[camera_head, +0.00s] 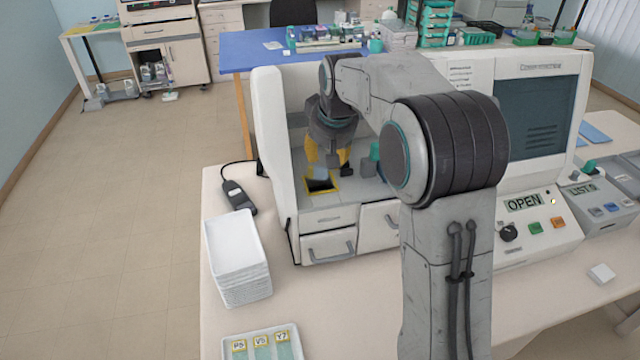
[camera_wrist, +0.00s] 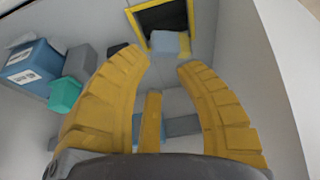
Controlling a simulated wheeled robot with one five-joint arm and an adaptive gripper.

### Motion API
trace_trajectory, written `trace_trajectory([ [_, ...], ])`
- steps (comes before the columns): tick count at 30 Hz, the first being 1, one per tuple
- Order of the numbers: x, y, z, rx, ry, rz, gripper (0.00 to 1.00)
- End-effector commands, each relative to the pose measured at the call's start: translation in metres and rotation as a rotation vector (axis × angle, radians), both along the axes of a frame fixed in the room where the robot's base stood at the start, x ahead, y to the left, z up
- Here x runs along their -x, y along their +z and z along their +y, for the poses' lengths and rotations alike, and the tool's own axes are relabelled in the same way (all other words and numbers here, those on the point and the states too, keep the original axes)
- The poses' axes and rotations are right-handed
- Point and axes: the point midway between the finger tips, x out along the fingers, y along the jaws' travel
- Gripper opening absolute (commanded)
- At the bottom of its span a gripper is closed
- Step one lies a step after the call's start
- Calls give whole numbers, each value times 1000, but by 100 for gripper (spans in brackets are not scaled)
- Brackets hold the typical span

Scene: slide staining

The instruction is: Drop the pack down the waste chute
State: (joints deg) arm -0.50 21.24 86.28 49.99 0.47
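The waste chute is a dark square opening with a yellow frame, in the floor of the machine's bay; it shows in the head view (camera_head: 322,186) and at the top of the wrist view (camera_wrist: 212,22). A small pale blue-grey block, which looks like the pack, is at the near edge of the opening in the wrist view (camera_wrist: 170,44) and just below my fingers in the head view (camera_head: 318,172). My gripper (camera_wrist: 161,62) has its yellow fingers spread, with the block beyond the tips and apart from them. I cannot tell whether the block rests on the rim or is falling.
A blue box with a white label (camera_wrist: 32,66), a grey block (camera_wrist: 80,62) and a teal block (camera_wrist: 64,96) stand left of the chute. The bay's white side wall (camera_head: 272,135) is close. White stacked trays (camera_head: 238,260) and a slide tray (camera_head: 228,348) stand in front.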

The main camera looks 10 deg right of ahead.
Motion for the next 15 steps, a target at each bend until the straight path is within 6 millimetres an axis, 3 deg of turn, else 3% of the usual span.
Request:
trace_trajectory([
  [4,0,0,0,0,0,0,44],
  [15,2,6,0,0,0,-1,44],
])
